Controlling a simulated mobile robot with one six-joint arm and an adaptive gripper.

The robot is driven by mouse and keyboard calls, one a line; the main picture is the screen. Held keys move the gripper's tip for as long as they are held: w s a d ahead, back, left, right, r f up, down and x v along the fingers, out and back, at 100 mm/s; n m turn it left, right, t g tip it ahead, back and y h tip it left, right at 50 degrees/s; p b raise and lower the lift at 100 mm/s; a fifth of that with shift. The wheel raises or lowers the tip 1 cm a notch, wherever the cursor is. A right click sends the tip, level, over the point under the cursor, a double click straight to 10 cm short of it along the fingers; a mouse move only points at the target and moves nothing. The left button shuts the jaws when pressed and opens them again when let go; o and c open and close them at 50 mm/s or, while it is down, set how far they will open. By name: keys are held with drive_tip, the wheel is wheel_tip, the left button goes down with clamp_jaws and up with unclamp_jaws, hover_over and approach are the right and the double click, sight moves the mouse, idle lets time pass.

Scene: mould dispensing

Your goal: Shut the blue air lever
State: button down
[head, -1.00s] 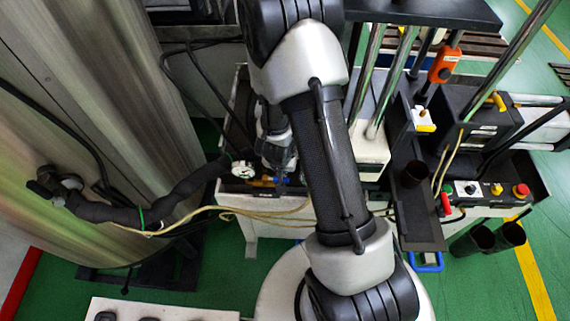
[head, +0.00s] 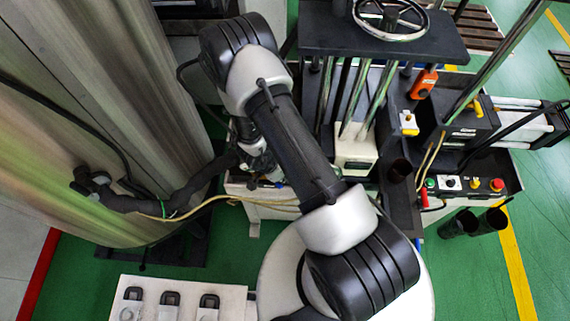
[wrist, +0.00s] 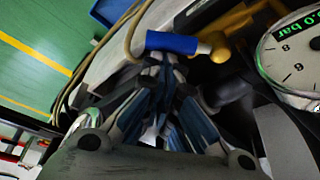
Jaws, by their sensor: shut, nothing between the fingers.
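The blue air lever (wrist: 172,42) is in the upper middle of the wrist view, a blue sleeve lying roughly crosswise in that picture. Its right end meets a brass valve fitting (wrist: 217,46). My gripper (wrist: 163,64) is shut and empty, with its fingertips just below the lever's blue sleeve. I cannot tell whether they touch it. In the head view my gripper (head: 270,174) is low at the bench's near left end, partly behind my arm. The lever is not clearly seen there.
A round pressure gauge (wrist: 292,55) is close right of the valve. A pale hose (wrist: 136,32) runs just left of the lever. In the head view a dark wrapped hose (head: 180,190) hangs left of my gripper, and a control panel (head: 465,184) is at right.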

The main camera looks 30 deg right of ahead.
drive_tip(key=m+p, duration=0.1)
drive_tip(key=a+m+p, duration=0.1)
drive_tip(key=shift+s+a+r+m+g+p, duration=0.2)
drive_tip(key=shift+s+m+g+p, duration=0.1)
drive_tip(key=shift+m+g+p, duration=0.1)
drive_tip(key=shift+s+a+f+p, duration=0.2)
drive_tip(key=shift+a+p, duration=0.15)
drive_tip(key=shift+a, duration=0.7)
drive_tip(key=shift+w+a, duration=0.1)
